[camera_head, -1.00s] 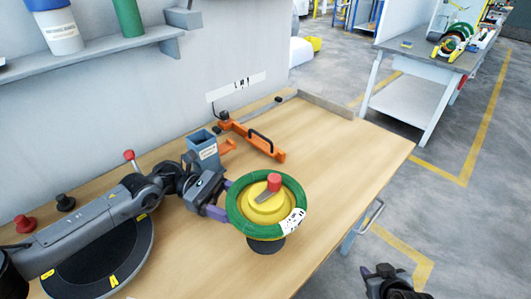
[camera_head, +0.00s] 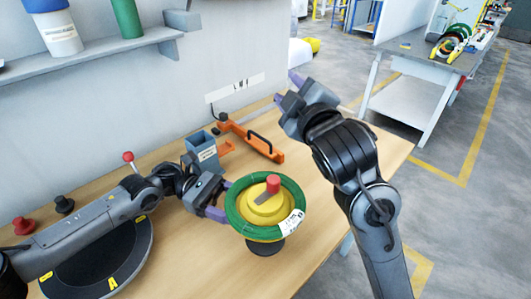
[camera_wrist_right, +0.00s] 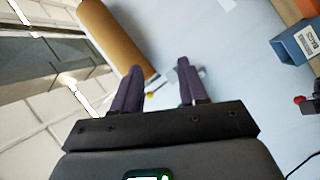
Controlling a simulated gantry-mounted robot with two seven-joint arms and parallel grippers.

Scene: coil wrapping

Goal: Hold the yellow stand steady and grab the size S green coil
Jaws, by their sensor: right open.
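The green coil (camera_head: 239,221) lies around the yellow stand (camera_head: 258,207), which has a red knob on top and a dark base on the table. A white label sits on the coil's lower right; its print is too small to read. My left gripper (camera_head: 222,198) reaches the coil's left side with its purple fingers apart. Their tips are hidden at the coil and stand, so I cannot tell the grip. My right gripper (camera_head: 289,91) is open and empty, raised beyond and to the upper right of the coil. It also shows in the right wrist view (camera_wrist_right: 160,68).
A blue box (camera_head: 207,152) and an orange tool (camera_head: 253,142) with a black handle are on the wooden table (camera_head: 320,220) behind the coil. The wall shelf (camera_head: 90,55) holds containers. A second workbench (camera_head: 405,105) stands at the far right.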

